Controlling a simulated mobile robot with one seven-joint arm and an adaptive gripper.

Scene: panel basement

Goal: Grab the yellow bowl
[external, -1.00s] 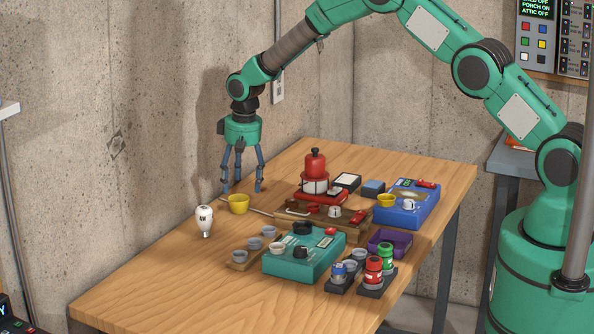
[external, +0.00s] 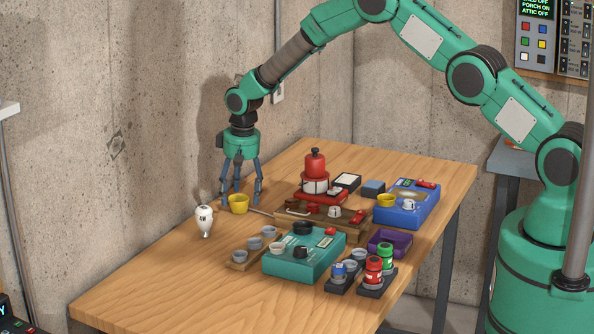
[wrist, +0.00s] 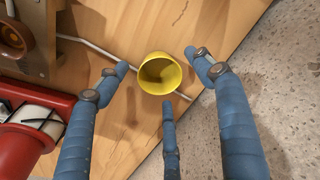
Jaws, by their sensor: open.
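A yellow bowl (external: 238,204) sits upright on the wooden table near its back left edge. My gripper (external: 240,200) is open and points down, its blue fingers low around the bowl with tips close to the table. In the wrist view the bowl (wrist: 160,74) lies just beyond the open fingertips (wrist: 163,80), nearly centred between the two outer fingers. The third finger is below the bowl in that view. I see no finger pressed on it. A second yellow bowl (external: 387,200) sits on the blue device at the right.
A white bulb-shaped object (external: 204,220) stands left of the near bowl. A thin grey rod (wrist: 95,43) passes behind the bowl. A red lantern-like object (external: 315,170), wooden tray (external: 340,230), teal box (external: 290,262) and blue device (external: 405,215) fill the right. The front left table is clear.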

